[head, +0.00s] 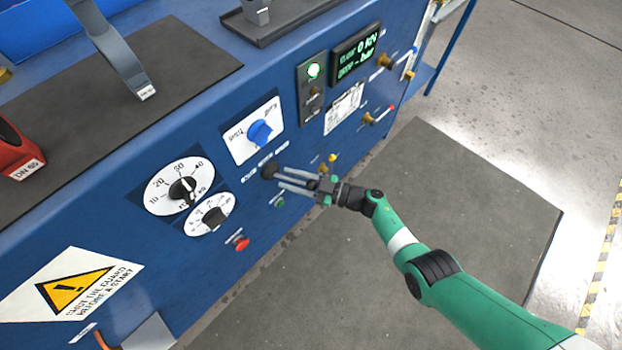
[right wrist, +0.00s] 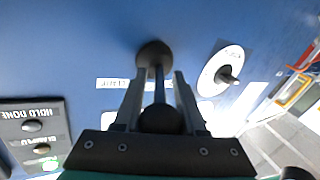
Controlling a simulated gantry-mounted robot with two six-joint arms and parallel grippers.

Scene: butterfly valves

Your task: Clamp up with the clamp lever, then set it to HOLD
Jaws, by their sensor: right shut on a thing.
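The clamp lever is a dark round pivot (head: 268,170) on the blue front panel, with a thin shaft. In the right wrist view the lever's shaft (right wrist: 159,88) runs from its round base between my fingers to a dark ball end. My right gripper (head: 283,179) reaches in from the lower right and is shut on the lever; its two fingers flank the shaft in the wrist view (right wrist: 160,78). The lever's position labels are small, partly covered and unreadable. My left gripper is not in view.
A blue selector knob (head: 260,133), dial gauges (head: 182,186) and a red button (head: 240,243) sit around the lever. A lamp strip (head: 311,85) has its top lamp lit green. The display (head: 355,53) seems to read 0 kN. Brass fittings (head: 372,118) stick out at right.

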